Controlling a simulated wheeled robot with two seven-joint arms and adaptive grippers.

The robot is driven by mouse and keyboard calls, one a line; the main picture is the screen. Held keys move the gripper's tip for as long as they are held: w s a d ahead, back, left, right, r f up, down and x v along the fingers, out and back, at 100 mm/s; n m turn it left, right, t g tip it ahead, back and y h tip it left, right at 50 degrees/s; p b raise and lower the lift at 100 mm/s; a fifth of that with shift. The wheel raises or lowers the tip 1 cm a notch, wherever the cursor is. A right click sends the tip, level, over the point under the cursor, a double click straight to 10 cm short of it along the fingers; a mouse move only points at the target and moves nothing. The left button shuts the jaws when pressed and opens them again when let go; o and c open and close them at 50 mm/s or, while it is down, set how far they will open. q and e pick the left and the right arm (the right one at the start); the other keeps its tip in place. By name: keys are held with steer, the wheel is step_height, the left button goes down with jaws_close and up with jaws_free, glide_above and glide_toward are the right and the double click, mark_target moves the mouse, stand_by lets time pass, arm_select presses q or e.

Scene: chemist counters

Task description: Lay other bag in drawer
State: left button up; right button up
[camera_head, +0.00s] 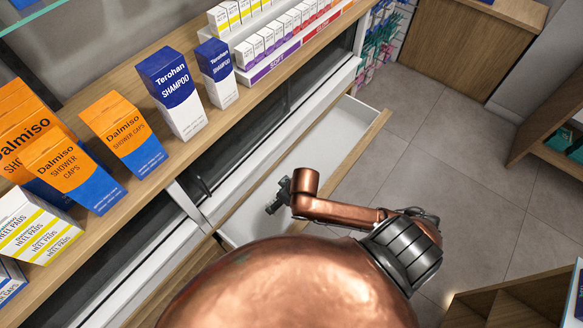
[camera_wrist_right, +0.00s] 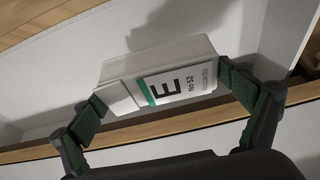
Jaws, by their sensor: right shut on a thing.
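The white bag (camera_wrist_right: 200,88) has a green stripe and a label with a large E, "No 52" and a name. It shows in the right wrist view between the green-padded fingers of my right gripper (camera_wrist_right: 162,93), which is shut on it. In the head view my right gripper (camera_head: 277,199) is over the open white drawer (camera_head: 340,125), beneath the counter; the bag cannot be made out there. The drawer's pale interior (camera_wrist_right: 275,30) shows behind the bag in the wrist view. Whether the bag touches the drawer bottom I cannot tell. My left gripper is not in view.
The wooden counter (camera_head: 135,85) above the drawer holds orange Dalmiso boxes (camera_head: 125,137), blue-white Terohan shampoo boxes (camera_head: 172,92) and rows of small boxes. The drawer's wooden front edge (camera_head: 352,150) borders free tiled floor (camera_head: 450,165). Another wooden unit (camera_head: 515,305) stands at lower right.

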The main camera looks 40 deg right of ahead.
steer(key=shift+n, duration=0.3)
steer(key=w+d+f, duration=0.1)
steer(key=d+f, duration=0.2)
steer(key=d, duration=0.1)
steer(key=w+d+f, duration=0.2)
steer(key=d+f, duration=0.1)
steer(key=d, duration=0.2)
steer(key=w+d+f, duration=0.2)
steer(key=d+f, duration=0.1)
steer(key=d, duration=0.1)
steer(key=shift+w+d+f+b, duration=0.1)
steer(key=shift+w+d+b, duration=0.05)
steer(key=shift+w+b, duration=0.15)
steer(key=shift+w+d+f, duration=0.1)
steer(key=shift+d+f, duration=0.25)
steer(key=shift+f, duration=1.7)
steer(key=o, duration=0.8)
steer(key=shift+f, duration=0.1)
steer(key=shift+o, duration=0.8)
